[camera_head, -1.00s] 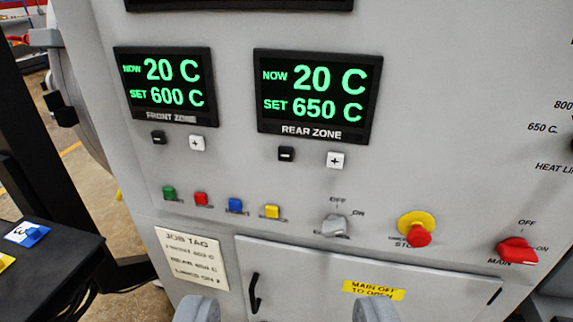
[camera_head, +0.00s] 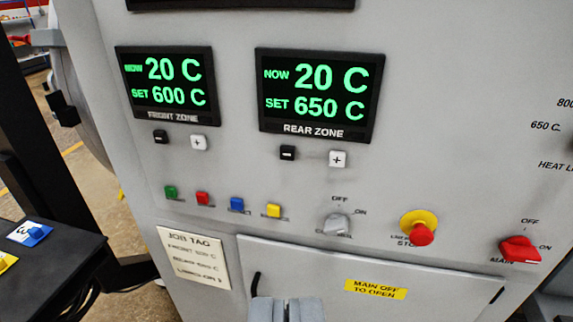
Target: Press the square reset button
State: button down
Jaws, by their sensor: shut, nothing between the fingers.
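A grey selector knob (camera_head: 337,224), a red stop button (camera_head: 421,234) on yellow and a red main switch (camera_head: 519,250) are to the right. Displays (camera_head: 167,84) (camera_head: 317,94) have minus and plus buttons below. A job tag (camera_head: 193,257) is beside the lower door (camera_head: 420,275).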

aim_at(235, 203)
jog(key=k, duration=0.6)
jog(key=u, duration=0.5)
jog(key=i, duration=1)
jog(key=z, duration=0.35)
